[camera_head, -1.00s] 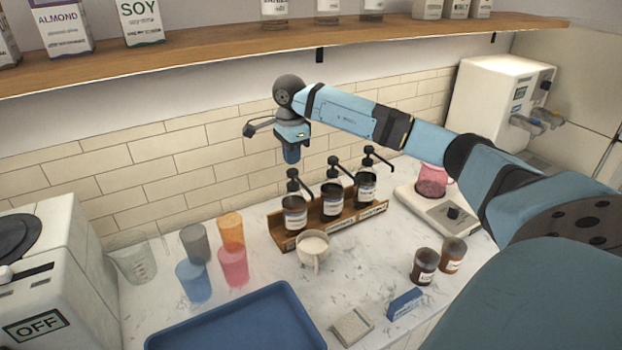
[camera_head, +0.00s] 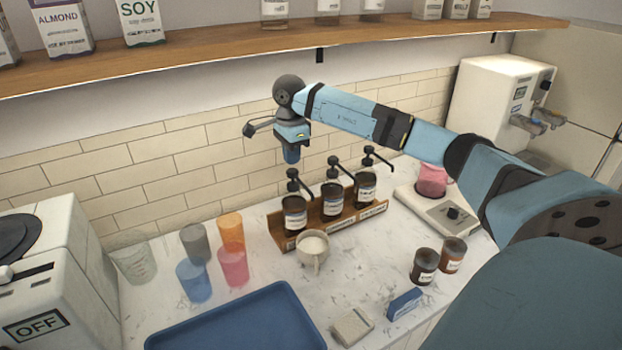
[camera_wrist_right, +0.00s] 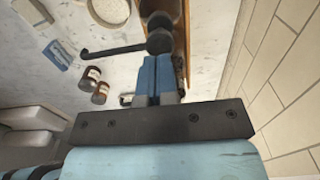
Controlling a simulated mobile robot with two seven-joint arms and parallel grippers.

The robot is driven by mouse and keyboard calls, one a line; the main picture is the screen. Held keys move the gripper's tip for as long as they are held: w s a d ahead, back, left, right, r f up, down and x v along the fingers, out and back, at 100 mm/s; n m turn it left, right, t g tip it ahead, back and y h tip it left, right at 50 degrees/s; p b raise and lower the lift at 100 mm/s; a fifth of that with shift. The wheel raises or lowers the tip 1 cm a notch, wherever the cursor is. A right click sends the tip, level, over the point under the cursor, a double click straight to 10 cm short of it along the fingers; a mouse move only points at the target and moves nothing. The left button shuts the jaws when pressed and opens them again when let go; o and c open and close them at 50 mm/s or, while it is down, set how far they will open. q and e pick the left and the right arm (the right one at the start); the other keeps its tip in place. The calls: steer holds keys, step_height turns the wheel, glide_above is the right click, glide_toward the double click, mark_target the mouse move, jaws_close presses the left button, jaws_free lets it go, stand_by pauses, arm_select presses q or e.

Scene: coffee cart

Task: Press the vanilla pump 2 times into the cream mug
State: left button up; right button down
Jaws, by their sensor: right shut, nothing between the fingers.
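Three dark pump bottles stand in a wooden rack; their small labels are not readable, so I cannot tell which is vanilla. The left pump bottle (camera_head: 295,214) has its black pump head (camera_head: 293,174) just below my right gripper (camera_head: 291,158). The cream mug (camera_head: 313,254) stands upright in front of this bottle. In the right wrist view my right gripper (camera_wrist_right: 156,98) is shut and empty, pointing at a black pump head (camera_wrist_right: 160,42) with its spout (camera_wrist_right: 112,50) reaching left. The mug rim (camera_wrist_right: 110,10) shows at the top there. My left gripper is not in view.
The middle pump bottle (camera_head: 332,200) and right pump bottle (camera_head: 365,188) stand close by in the rack (camera_head: 343,226). Several coloured cups stand left of the mug, and a blue tray (camera_head: 215,325) lies in front. Two brown jars (camera_head: 425,268) stand right. A tiled wall is behind.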

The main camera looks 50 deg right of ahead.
mark_target(292, 171)
steer(key=shift+f, duration=0.2)
steer(key=shift+f+b, duration=0.45)
steer(key=shift+f, duration=0.15)
steer(key=shift+f+b, duration=0.7)
steer(key=shift+f, duration=0.5)
steer(key=shift+r, duration=0.1)
steer(key=shift+r+p, duration=1.15)
steer(key=shift+r, duration=0.6)
